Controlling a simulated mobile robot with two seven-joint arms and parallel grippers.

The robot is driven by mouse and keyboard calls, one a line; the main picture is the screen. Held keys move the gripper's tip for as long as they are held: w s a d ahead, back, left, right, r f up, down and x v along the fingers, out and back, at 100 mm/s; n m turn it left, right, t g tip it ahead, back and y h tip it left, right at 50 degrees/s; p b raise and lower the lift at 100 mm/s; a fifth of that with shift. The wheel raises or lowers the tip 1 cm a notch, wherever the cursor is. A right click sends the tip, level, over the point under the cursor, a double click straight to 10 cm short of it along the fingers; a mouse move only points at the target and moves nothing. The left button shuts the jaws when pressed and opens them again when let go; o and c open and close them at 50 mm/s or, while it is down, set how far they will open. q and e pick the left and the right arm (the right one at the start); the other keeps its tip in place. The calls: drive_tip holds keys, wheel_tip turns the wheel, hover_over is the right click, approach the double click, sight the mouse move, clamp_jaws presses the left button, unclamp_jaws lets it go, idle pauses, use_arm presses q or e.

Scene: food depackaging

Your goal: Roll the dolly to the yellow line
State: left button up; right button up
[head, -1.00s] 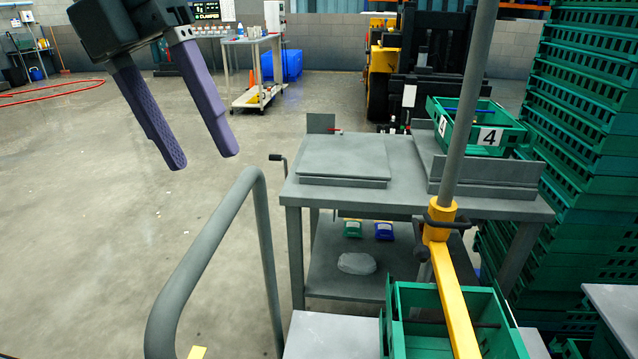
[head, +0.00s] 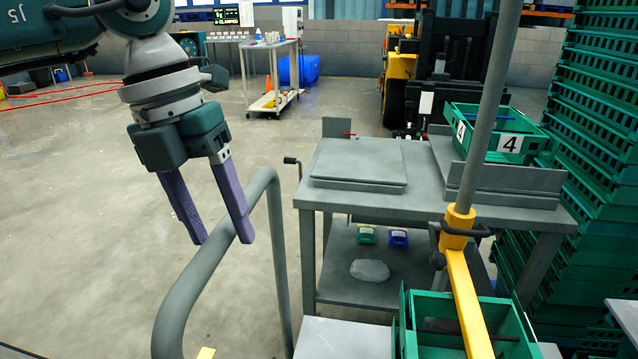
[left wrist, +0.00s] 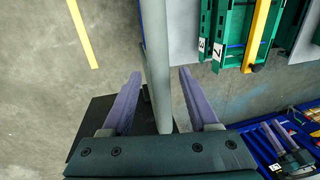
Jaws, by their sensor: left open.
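The grey tubular handle (head: 180,309), which looks like part of the dolly, rises in the lower left of the head view. My left gripper (head: 222,240) is open, its purple fingers pointing down at the handle's top bar. In the left wrist view the bar (left wrist: 155,50) runs between the open fingers (left wrist: 159,76), with gaps visible on both sides. A yellow strip on the floor, likely the yellow line (left wrist: 82,34), shows at the upper left of that view. A small yellow patch (head: 206,353) shows at the head view's bottom edge.
A grey table (head: 420,199) stands ahead with a green crate marked 4 (head: 500,146). Another green crate (head: 402,335) with a yellow bar (head: 467,300) over it is at bottom right. Green crates (head: 590,130) are stacked at right.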

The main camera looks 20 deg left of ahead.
use_arm(q)
clamp_jaws()
idle(0.4)
idle(0.9)
